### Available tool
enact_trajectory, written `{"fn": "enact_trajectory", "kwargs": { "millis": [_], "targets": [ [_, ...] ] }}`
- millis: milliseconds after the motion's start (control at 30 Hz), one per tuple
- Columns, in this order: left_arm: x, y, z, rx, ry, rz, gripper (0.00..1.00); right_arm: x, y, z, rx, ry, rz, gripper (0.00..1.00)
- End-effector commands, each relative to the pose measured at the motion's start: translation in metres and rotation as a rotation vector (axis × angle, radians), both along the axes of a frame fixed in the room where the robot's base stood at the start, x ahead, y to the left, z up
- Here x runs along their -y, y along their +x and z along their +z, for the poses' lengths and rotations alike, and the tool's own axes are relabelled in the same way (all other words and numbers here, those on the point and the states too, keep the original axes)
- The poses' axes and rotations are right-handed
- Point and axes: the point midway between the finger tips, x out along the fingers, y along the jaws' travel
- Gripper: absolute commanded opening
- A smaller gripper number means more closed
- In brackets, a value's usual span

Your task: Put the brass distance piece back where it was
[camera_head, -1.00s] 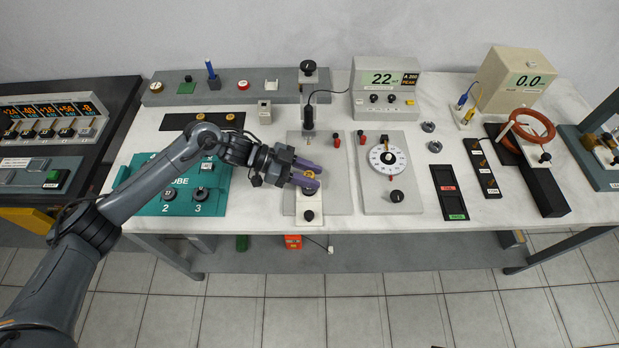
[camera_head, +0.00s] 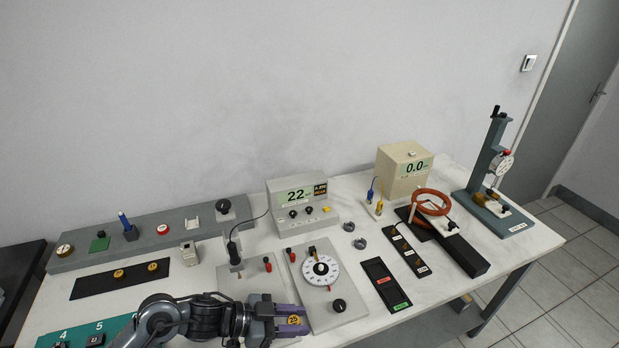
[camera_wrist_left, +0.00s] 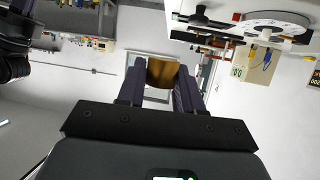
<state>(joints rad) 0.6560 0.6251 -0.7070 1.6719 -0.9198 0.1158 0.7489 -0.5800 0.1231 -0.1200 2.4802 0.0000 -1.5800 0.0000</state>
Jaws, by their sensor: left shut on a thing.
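The brass distance piece (camera_head: 294,320) is between the fingers of my left gripper (camera_head: 292,322), which is shut on it at the bottom of the head view. A dark number, seemingly 25, shows on its top. In the left wrist view the brass piece (camera_wrist_left: 162,72) sits between the two purple fingers. A black strip (camera_head: 95,286) at the left of the bench carries two other brass pieces (camera_head: 119,273) and (camera_head: 152,267) at its middle and right, with bare room at its left. My right gripper is not in view.
A grey plate (camera_head: 225,275) with a probe stand (camera_head: 235,254) lies behind my gripper. A dial plate (camera_head: 325,275) stands to the right. A grey-cased meter (camera_head: 300,198) and a long grey rack (camera_head: 90,245) stand at the back.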

Motion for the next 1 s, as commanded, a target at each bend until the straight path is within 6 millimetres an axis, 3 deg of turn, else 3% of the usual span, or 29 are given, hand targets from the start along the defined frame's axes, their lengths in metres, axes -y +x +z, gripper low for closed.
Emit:
{"fn": "enact_trajectory", "kwargs": {
  "millis": [100,200,367,567,700,833,900,1000],
  "targets": [
    [0.004,-0.023,-0.022,-0.005,-0.003,0.008,0.0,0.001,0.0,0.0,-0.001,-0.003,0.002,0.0],
    [0.006,-0.038,-0.024,-0.002,-0.006,0.051,0.0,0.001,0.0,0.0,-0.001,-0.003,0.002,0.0],
    [-0.01,-0.039,-0.019,-0.002,-0.006,0.227,0.0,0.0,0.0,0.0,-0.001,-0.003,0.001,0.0],
    [-0.063,-0.024,0.003,-0.002,-0.005,0.539,0.0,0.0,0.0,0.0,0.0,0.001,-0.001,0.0],
    [-0.108,-0.011,0.029,0.004,-0.004,0.751,0.0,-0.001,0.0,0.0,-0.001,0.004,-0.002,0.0],
    [-0.14,-0.002,0.055,0.006,-0.005,0.899,0.0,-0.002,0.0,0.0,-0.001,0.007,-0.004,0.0],
    [-0.154,-0.001,0.059,0.0,-0.005,0.973,0.0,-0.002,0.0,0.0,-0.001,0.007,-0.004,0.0],
    [-0.167,0.0,0.051,-0.006,-0.002,1.044,0.0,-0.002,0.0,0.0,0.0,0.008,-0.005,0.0]
  ]
}}
